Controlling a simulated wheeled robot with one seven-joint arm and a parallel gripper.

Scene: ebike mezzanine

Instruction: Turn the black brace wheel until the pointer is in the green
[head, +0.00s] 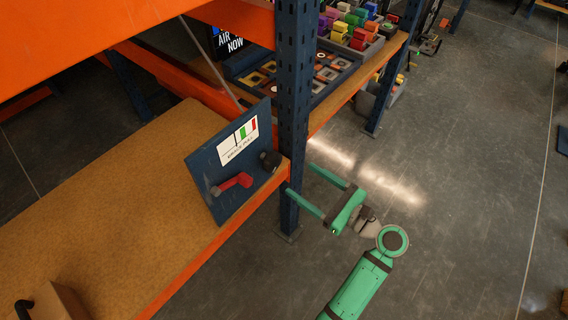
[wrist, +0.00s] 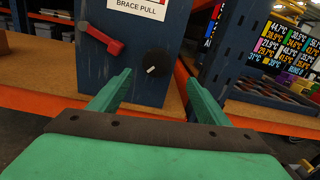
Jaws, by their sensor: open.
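The black brace wheel (head: 270,160) is on the lower right of a blue panel (head: 205,167) that stands on the shelf. In the wrist view the black wheel (wrist: 154,64) shows a short white mark on its face. A white gauge label (head: 238,141) with green and red bars is on the panel above it; the pointer's place is too small to tell. In the wrist view only the label's lower edge (wrist: 140,8) shows. My gripper (head: 300,187) is open and empty, to the right of the wheel and apart from it. In the wrist view the fingers (wrist: 158,77) spread either side of the wheel.
A red handle (head: 232,184) is on the panel left of the wheel. An orange shelf edge (head: 215,245) runs below the panel. Bins of coloured parts (head: 350,25) are at the back. The floor to the right is clear.

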